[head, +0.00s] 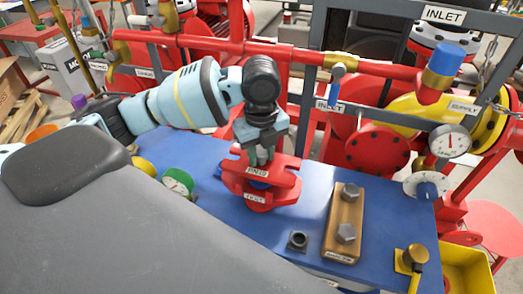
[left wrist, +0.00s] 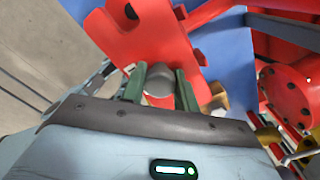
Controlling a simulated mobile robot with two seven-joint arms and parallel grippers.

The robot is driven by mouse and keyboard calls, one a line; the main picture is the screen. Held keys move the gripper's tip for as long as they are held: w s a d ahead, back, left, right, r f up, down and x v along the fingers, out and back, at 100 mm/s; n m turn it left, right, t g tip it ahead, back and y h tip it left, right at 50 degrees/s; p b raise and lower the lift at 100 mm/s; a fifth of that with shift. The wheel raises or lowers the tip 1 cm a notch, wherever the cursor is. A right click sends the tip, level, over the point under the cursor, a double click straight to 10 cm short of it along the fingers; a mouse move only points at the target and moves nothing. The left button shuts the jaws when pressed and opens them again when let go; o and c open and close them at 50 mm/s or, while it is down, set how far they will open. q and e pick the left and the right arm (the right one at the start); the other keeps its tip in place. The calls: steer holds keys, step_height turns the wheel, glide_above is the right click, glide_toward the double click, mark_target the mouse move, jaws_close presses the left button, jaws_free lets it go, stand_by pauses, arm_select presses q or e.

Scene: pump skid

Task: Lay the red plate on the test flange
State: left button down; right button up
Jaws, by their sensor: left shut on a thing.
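My left gripper (head: 260,155) points down and is shut on the grey knob of the red plate (head: 285,178), which has a white label on its front edge. In the left wrist view its green fingers (left wrist: 160,88) sit on both sides of the knob, with the red plate (left wrist: 150,38) beyond. The plate is above the red test flange (head: 256,198), which stands on the blue bench. The plate hides most of the flange's top. My right gripper is not in view.
A wooden block (head: 343,225) with two large bolts stands right of the flange on the blue bench (head: 300,218). A small black socket (head: 298,240) is in front. Red pipework and a grey frame (head: 395,118) rise behind.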

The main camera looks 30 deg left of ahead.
mark_target(261, 163)
arm_select(q)
steer(key=shift+f, duration=1.5)
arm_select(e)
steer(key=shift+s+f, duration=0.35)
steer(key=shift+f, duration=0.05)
arm_select(q)
steer(key=c, duration=1)
jaws_free()
steer(key=shift+f, duration=0.1)
steer(key=shift+r, duration=4)
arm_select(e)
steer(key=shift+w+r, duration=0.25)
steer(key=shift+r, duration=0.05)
